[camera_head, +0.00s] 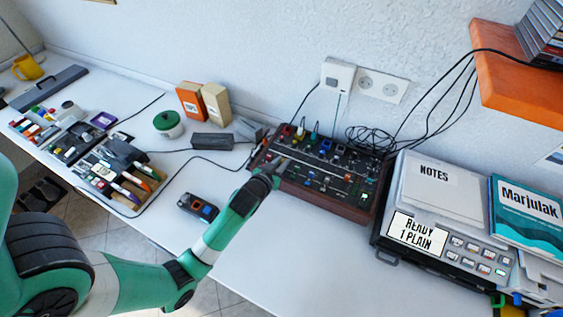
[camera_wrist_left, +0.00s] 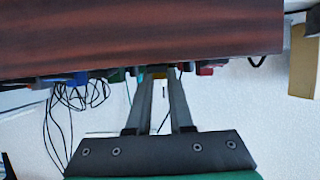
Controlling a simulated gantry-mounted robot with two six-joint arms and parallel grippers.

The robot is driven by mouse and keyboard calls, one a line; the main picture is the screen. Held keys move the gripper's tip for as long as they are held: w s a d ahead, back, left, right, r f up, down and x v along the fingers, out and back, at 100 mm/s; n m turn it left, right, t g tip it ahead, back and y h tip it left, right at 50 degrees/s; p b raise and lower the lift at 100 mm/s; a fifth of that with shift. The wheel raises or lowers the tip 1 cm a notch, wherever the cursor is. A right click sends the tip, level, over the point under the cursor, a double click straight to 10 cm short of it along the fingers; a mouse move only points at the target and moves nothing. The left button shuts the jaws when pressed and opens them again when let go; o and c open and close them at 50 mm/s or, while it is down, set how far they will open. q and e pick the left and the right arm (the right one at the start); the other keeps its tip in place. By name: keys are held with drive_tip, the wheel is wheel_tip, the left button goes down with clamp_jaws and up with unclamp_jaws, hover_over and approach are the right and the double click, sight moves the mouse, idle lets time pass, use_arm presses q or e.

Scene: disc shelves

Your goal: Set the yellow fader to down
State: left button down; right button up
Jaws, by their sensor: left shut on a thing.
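The mixer (camera_head: 318,201) is a dark panel in a red-brown wooden case, with several coloured knobs and fader caps. In the left wrist view its wooden side (camera_wrist_left: 140,38) fills the top. My left gripper (camera_head: 280,163) reaches down to the left part of the panel. In the left wrist view its two fingers (camera_wrist_left: 158,75) converge just past the wooden edge, shut on a small yellow cap, the yellow fader (camera_wrist_left: 158,72). Only a sliver of the cap shows. In the head view the gripper hides it, and its slot position cannot be read. My right gripper is out of view.
Coloured plugs and black cables (camera_head: 370,138) rise behind the mixer. A device with a display (camera_head: 416,231) stands close on its right. A small dark gadget (camera_head: 197,207) lies left of my arm. The table in front of the mixer is clear.

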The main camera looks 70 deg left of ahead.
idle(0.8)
use_arm(q)
drive_tip(key=shift+s+r+p, duration=0.1)
drive_tip(key=shift+r+p, duration=0.05)
drive_tip(key=shift+p, duration=0.3)
drive_tip(key=shift+d+f, duration=0.1)
drive_tip(key=shift+f, duration=0.1)
drive_tip(key=c, duration=0.8)
unclamp_jaws()
drive_tip(key=p+v, duration=0.3)
drive_tip(key=v, duration=0.8)
drive_tip(key=shift+s+d+r, duration=0.15)
drive_tip(key=shift+s+r, duration=0.05)
drive_tip(key=shift+s, duration=0.1)
drive_tip(key=shift+w, duration=0.1)
